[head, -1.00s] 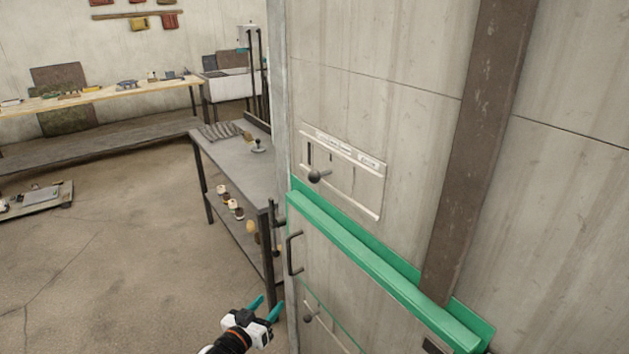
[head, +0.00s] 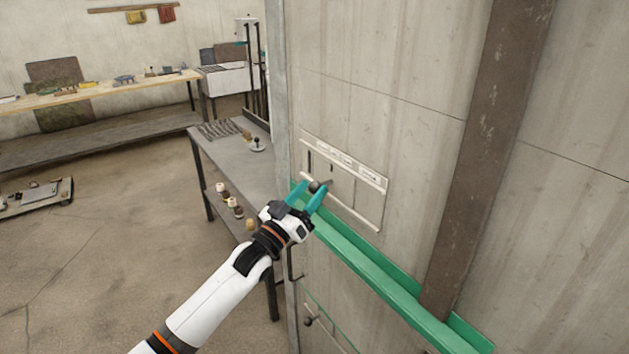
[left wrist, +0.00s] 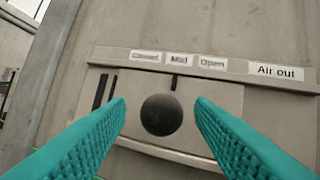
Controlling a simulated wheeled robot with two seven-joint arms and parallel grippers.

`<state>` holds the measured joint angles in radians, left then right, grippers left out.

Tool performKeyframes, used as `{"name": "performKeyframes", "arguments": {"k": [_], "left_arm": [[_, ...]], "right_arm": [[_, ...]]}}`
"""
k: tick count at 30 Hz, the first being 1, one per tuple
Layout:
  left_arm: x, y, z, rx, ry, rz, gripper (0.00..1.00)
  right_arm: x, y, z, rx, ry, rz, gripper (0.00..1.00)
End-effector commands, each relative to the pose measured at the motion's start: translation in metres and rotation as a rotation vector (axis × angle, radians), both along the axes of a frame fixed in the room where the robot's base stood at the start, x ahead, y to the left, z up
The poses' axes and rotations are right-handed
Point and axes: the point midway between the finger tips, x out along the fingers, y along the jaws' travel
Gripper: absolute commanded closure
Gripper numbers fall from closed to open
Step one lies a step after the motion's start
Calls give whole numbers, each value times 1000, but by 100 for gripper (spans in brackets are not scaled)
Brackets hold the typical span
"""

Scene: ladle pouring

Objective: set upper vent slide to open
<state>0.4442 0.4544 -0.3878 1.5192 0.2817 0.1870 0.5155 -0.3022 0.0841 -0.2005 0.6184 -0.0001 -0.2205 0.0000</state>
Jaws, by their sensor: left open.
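The upper vent slide is a pale plate (left wrist: 215,97) between two rails on the wall. Its round black knob (left wrist: 161,115) sits between my open left fingers in the left wrist view, apart from both. Labels above read Closed, Mid, Open (left wrist: 212,63) and Air out (left wrist: 276,71). Dark slots show at the slide's left. In the head view my left gripper (head: 306,194) is at the knob (head: 315,187), with teal fingers either side. My right gripper is not in view.
A green ledge (head: 375,275) runs along the wall just below the upper vent. A lower vent knob (head: 308,321) is beneath it. A brown post (head: 487,150) stands to the right. A metal table (head: 235,160) stands to the left.

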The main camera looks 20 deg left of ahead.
Motion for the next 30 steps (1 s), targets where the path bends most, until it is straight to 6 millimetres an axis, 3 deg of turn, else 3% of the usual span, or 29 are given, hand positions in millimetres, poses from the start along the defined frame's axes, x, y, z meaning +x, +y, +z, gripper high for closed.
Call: {"name": "performKeyframes", "arguments": {"k": [6, 15, 17, 24, 30], "left_arm": [[18, -7, 8, -1, 0, 0, 51], [20, -8, 8, 0, 1, 0, 51], [20, -8, 8, 0, 1, 0, 58], [20, -8, 8, 0, 1, 0, 97], [20, -8, 7, 0, 1, 0, 100]], "right_arm": [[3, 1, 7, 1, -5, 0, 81], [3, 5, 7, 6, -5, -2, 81], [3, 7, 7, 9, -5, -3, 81], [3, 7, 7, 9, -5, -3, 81], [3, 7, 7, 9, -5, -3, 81]]}}
